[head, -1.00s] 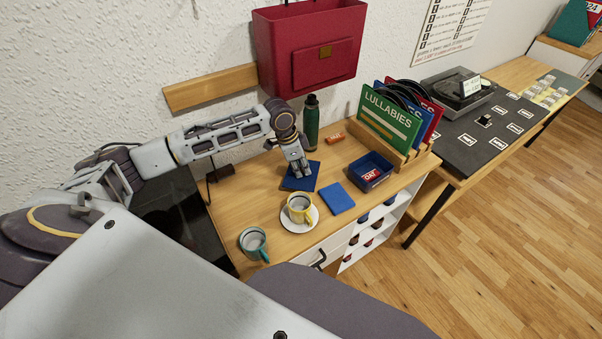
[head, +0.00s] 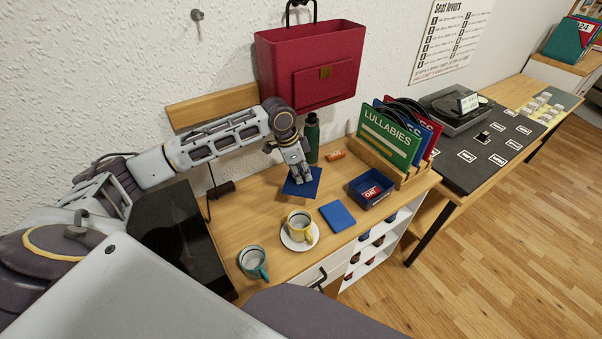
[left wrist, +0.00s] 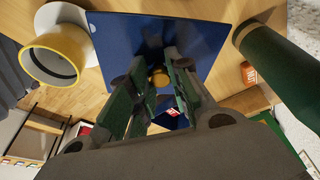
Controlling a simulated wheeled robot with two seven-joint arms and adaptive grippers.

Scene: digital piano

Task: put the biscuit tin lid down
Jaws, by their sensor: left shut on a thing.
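My left gripper (head: 300,177) is shut on the small knob (left wrist: 158,78) of the biscuit tin lid, a flat blue square (head: 313,187). The lid also shows large in the left wrist view (left wrist: 215,40), with my fingers on both sides of the knob. It appears to be just above the desk, behind the yellow cup; the exact gap is hard to tell. The open blue tin (head: 358,196), with a red and white label inside, stands to the right of the lid. My right gripper is not in view.
A yellow cup on a saucer (head: 286,240), a teal mug (head: 251,262) and a flat blue square (head: 337,216) lie nearer the front. A green bottle (head: 312,135) stands close behind the lid. An orange box (head: 335,155) and a record rack (head: 392,168) are further right.

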